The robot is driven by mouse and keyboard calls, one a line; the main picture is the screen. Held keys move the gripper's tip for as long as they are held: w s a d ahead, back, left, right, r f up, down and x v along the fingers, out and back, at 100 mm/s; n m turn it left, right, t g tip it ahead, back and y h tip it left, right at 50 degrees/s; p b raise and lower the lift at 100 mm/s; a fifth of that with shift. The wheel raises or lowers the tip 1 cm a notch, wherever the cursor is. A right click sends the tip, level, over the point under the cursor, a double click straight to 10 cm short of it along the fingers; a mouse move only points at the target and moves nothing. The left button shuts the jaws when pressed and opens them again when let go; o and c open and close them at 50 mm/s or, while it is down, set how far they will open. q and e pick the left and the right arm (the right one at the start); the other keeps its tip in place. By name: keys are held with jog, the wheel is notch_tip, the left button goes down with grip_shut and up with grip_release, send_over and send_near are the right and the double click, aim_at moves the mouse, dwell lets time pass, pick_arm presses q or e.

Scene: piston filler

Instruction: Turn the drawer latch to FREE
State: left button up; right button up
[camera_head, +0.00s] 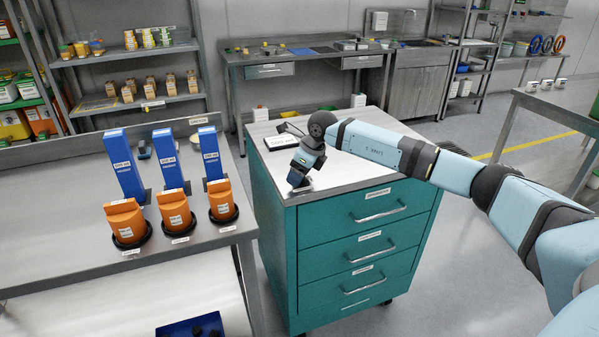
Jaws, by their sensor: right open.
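A teal drawer cabinet (344,240) with a grey top stands in the middle. Its front has labelled drawers with bar handles; the top drawer (370,208) looks shut. I cannot make out a drawer latch or its setting; it may be hidden or too small to tell. My right arm reaches in from the right over the cabinet top. My right gripper (298,184) points down at the cabinet's front left corner, open, with nothing seen in it. Whether it touches the cabinet is unclear. My left gripper is not in view.
A small labelled plate (281,141) lies on the cabinet top behind my gripper. Left of the cabinet, a steel table (60,215) carries blue boxes (166,158) and orange containers (174,210) in black holders. The floor right of the cabinet is partly clear.

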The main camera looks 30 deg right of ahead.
jog(key=p+v, duration=0.1)
jog(key=v, duration=1.2)
jog(key=shift+r, duration=0.4)
jog(key=shift+s, duration=0.1)
